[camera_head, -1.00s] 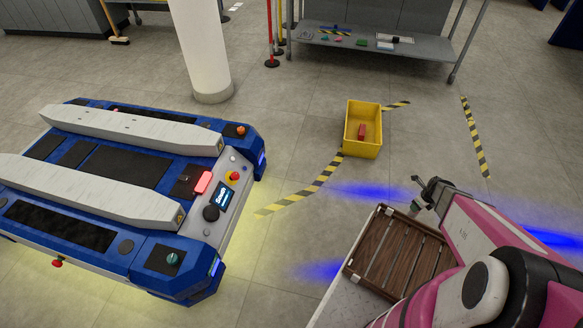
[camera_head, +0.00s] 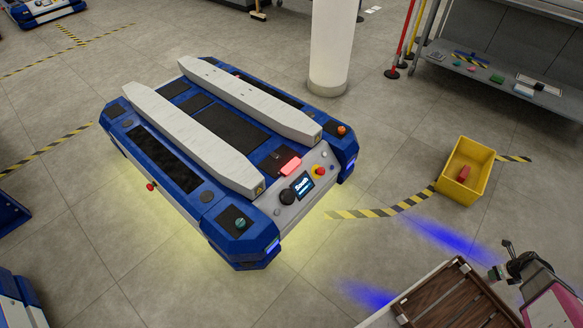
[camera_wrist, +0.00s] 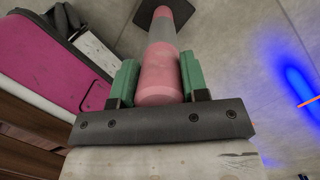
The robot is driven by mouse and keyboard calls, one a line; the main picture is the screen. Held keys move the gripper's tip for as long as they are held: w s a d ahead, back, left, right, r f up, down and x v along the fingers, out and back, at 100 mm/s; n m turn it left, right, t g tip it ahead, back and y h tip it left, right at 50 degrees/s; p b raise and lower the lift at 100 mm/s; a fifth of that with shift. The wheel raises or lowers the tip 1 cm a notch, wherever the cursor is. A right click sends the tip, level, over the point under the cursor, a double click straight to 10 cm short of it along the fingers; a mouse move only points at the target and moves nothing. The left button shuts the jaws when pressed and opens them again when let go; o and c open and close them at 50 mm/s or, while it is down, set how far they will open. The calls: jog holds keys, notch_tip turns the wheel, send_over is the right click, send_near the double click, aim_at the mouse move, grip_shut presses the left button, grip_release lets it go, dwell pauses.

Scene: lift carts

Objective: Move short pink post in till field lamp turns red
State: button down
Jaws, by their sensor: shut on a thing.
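In the wrist view my gripper (camera_wrist: 157,85), with green finger pads, is shut around the pink end of a short post (camera_wrist: 160,78). The post has pink and pale grey bands and a dark square base (camera_wrist: 178,12) at its far end. In the head view my gripper (camera_head: 507,262) is at the lower right; I cannot make out the post there. A blue lift cart (camera_head: 225,130) stands at the centre left. A glowing red block (camera_head: 291,167) sits beside its lit screen (camera_head: 302,185). I cannot tell which light is the field lamp. Yellow light glows under the cart.
A yellow crate (camera_head: 481,158) holding a red item stands right of the cart, by striped floor tape (camera_head: 385,211). A slatted brown tray (camera_head: 455,297) is at the lower right. A white pillar (camera_head: 329,45) and grey shelf (camera_head: 480,75) stand behind.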

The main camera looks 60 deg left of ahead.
jog(key=shift+f, duration=0.25)
jog(key=c, duration=0.5)
grip_release()
jog(key=shift+c, duration=0.2)
jog(key=r, duration=0.3)
jog(key=d+r, duration=0.1)
jog(key=r, duration=0.6)
jog(key=shift+s+d+r, duration=0.2)
jog(key=shift+s+r, duration=0.15)
jog(key=shift+r, duration=0.1)
jog(key=s+d+r+n, duration=0.2)
jog(key=d+r+n, duration=0.1)
jog(key=r+n, duration=0.4)
jog(key=s+d+r+n+h, duration=0.1)
jog(key=s+d+r+n, duration=0.1)
jog(key=r+n, duration=0.6)
jog(key=s+d+r+n, duration=0.3)
jog(key=d+r+n, duration=0.2)
jog(key=r+n, duration=0.3)
jog(key=shift+r+g+h, duration=0.15)
jog(key=shift+g+h, duration=0.15)
jog(key=shift+g, duration=0.1)
